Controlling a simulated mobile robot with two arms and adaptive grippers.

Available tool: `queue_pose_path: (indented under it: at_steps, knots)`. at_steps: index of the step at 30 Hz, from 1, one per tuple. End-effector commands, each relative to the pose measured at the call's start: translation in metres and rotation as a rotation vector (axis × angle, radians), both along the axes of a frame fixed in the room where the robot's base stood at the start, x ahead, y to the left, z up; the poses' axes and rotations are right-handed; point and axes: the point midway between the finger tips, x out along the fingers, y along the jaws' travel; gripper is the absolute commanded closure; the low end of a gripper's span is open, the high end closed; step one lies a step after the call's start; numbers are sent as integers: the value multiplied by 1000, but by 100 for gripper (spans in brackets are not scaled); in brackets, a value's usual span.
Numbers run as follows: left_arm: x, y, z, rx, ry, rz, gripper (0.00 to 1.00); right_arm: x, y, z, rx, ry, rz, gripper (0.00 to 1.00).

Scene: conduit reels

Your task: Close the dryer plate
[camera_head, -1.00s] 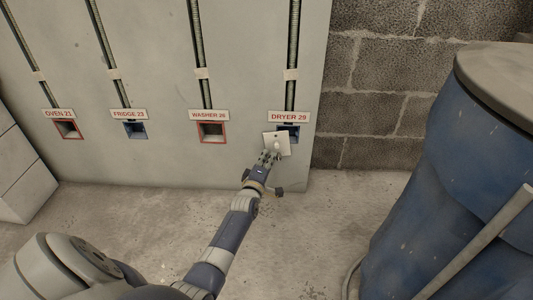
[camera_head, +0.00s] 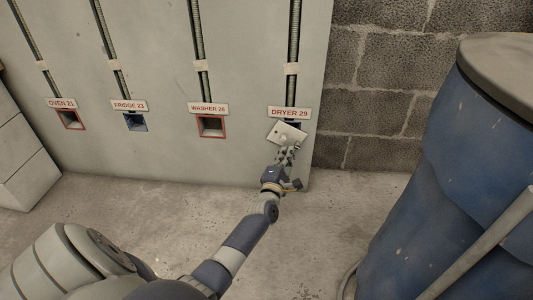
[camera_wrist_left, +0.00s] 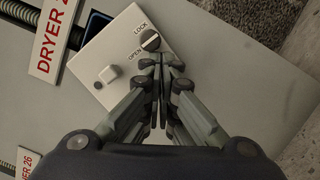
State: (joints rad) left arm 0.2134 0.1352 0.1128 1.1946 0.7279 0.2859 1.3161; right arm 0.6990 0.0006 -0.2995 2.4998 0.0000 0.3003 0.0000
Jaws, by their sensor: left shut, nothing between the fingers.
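The dryer plate (camera_head: 287,134) is a pale square plate below the DRYER 29 label (camera_head: 290,113). It sits tilted over the dark blue dryer box, whose edge still shows beside it. In the left wrist view the plate (camera_wrist_left: 118,50) has a small knob (camera_wrist_left: 108,75) and a round slotted lock (camera_wrist_left: 150,40) marked LOCK and OPEN. My left gripper (camera_head: 286,148) is at the plate's lower part. In the left wrist view its shut, empty fingertips (camera_wrist_left: 163,62) are just below the lock; I cannot tell if they touch it. My right gripper is out of view.
Open boxes for washer (camera_head: 211,126), fridge (camera_head: 136,122) and oven (camera_head: 70,120) are on the panel to the left. A blue barrel (camera_head: 440,180) stands at the right. The concrete floor (camera_head: 330,215) between is clear.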

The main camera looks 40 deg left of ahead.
Motion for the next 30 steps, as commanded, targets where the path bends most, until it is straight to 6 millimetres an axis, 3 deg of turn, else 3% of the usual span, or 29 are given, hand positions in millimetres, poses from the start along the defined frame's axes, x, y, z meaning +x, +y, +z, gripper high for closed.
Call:
queue_pose_path:
  at_steps: [7,30]
  knots:
    - [7,-11,11,-117,-73,-2,100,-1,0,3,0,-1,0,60]
    - [12,-19,25,-110,-69,1,100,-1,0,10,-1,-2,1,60]
